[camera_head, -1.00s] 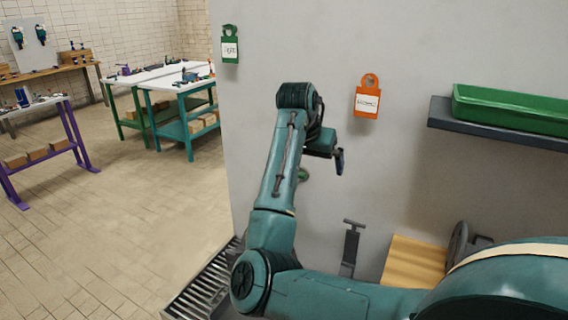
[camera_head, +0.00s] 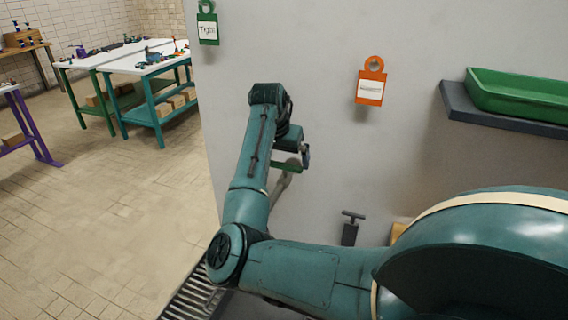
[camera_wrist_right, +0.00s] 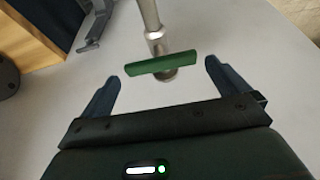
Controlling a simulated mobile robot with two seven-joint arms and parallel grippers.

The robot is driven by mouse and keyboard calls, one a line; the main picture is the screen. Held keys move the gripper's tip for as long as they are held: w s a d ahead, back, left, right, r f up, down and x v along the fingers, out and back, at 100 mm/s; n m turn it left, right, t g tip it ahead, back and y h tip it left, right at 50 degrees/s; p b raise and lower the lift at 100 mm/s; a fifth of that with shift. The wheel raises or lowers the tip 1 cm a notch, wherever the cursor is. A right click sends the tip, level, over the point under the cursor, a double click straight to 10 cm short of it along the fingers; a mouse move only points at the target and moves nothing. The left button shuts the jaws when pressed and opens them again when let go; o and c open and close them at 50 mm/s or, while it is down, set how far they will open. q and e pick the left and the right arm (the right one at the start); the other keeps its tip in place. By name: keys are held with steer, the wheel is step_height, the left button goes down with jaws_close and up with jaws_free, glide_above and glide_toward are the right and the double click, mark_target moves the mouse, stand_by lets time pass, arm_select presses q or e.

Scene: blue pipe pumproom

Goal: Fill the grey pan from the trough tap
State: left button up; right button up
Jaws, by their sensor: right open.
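The tap has a green lever (camera_wrist_right: 162,64) on a metal body with a metal spout (camera_wrist_right: 149,14), set on the pale wall. In the head view the green lever (camera_head: 284,167) and spout (camera_head: 280,187) show just below my right gripper (camera_head: 301,160). In the right wrist view my right gripper (camera_wrist_right: 161,72) is open, with its fingers on either side of the lever and a gap to each end. I cannot tell how near the fingertips are in depth. I do not see the grey pan. My left gripper is not in view.
A slatted metal grate (camera_head: 188,298) lies below at the wall's foot. A dark T-shaped fitting (camera_head: 350,230) stands right of the tap. A green tray (camera_head: 520,92) sits on a grey shelf (camera_head: 497,118). An orange tag (camera_head: 371,86) hangs on the wall. The floor at left is open.

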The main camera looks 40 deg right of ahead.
mark_target(284, 164)
steer(key=shift+x, duration=2.15)
steer(key=shift+c, duration=0.2)
steer(key=c, duration=0.7)
steer(key=shift+o, duration=0.2)
steer(key=shift+n+t+y, duration=0.5)
steer(key=shift+n+t, duration=0.2)
steer(key=shift+n, duration=1.3)
steer(key=o, duration=0.7)
steer(key=shift+r, duration=0.15)
steer(key=b+v, duration=0.1)
steer(key=v, duration=1.2)
